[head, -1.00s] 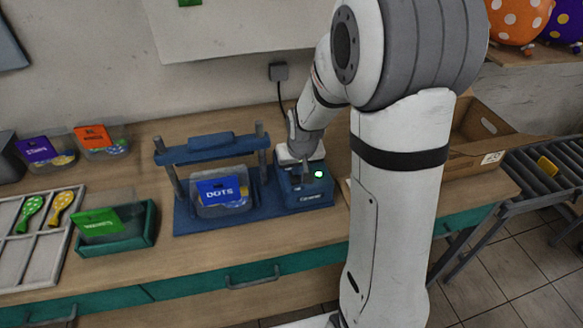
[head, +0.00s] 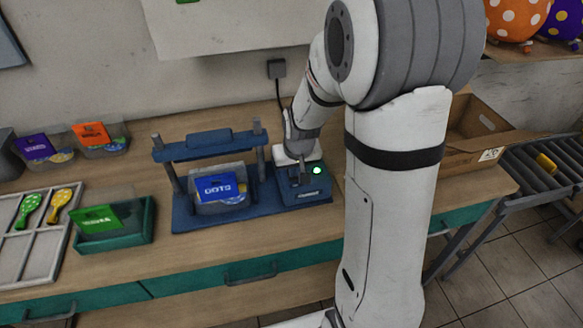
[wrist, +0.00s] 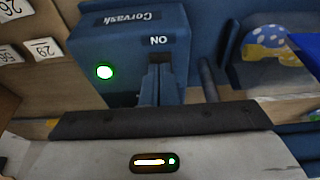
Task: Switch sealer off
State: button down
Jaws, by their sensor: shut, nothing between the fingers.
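The sealer (head: 187,214) is a blue press with two posts and a top bar, standing on the bench. Its control box (head: 312,190), at its right end, carries a lit green light (head: 317,170). In the wrist view the box (wrist: 90,45) shows upside down, with the glowing green light (wrist: 104,72) and an "ON" label (wrist: 158,41). My gripper (head: 302,180) is shut and empty, pointing down at the top of the box. Its fingers (wrist: 161,75) sit right by the "ON" label. The switch itself appears hidden by the fingers; contact cannot be told.
A bin with a blue DOTS card (head: 217,187) sits in the press beside the box. A green bin (head: 140,232) and a balloon tray (head: 60,270) lie to the left. A cardboard box (head: 462,165) stands right, behind my arm. A cable runs up to a wall socket.

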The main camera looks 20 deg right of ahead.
aim_at(294, 179)
jog(key=shift+s+f, duration=0.1)
jog(key=p+v, duration=0.1)
jog(key=v, duration=0.1)
jog(key=w+p+v, duration=0.1)
jog(key=p+v, duration=0.1)
jog(key=shift+r, duration=0.4)
jog(key=b+v, duration=0.2)
jog(key=v, duration=0.7)
jog(key=shift+s+r, duration=0.2)
jog(key=shift+s, duration=0.3)
jog(key=shift+f, duration=0.1)
jog(key=b, duration=0.3)
jog(key=w+b, duration=0.1)
jog(key=b, duration=0.2)
jog(key=shift+w+d+r+t, duration=0.1)
jog(key=shift+w+r+t, duration=0.1)
jog(key=shift+r+t, duration=0.1)
